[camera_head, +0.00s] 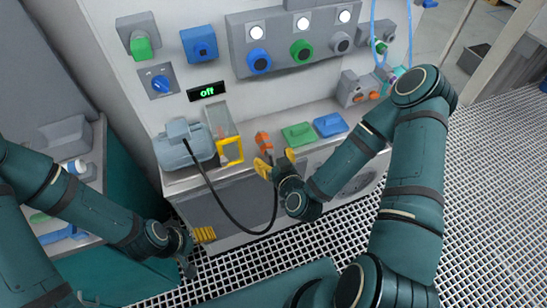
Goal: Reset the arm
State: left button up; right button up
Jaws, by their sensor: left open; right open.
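My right gripper (276,163) is open, with its yellow fingertips apart at the front of the counter. A small orange object (263,140) shows just beyond its fingertips; I cannot tell whether they touch. My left gripper (203,235) is low at the left, in front of the cabinet, with its yellow fingertips pointing right. It is open, and I see nothing held in it. Both arms reach in from the sides, the right one bent high at its elbow.
A grey-blue device (185,146) with a black cable stands on the counter (240,160), beside a yellow-framed clear box (231,152). Green (298,134) and blue (330,124) blocks lie to the right. A wall panel (279,40) holds connectors. A small display (207,91) reads "off". Grated floor (490,200) is free at right.

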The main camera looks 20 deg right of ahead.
jog(key=s+a+f+m+g+y, duration=0.1)
jog(key=s+a+f+g, duration=0.2)
jog(key=s+g, duration=0.3)
jog(key=s+a+f+m+g+y, duration=0.1)
jog(key=s+a+f+g+y, duration=0.1)
jog(key=s+a+f+g, duration=0.2)
jog(key=s+f+g, duration=0.2)
jog(key=s+g, duration=0.1)
jog(key=shift+a, duration=0.15)
jog(key=shift+s, duration=0.1)
dwell(0.6)
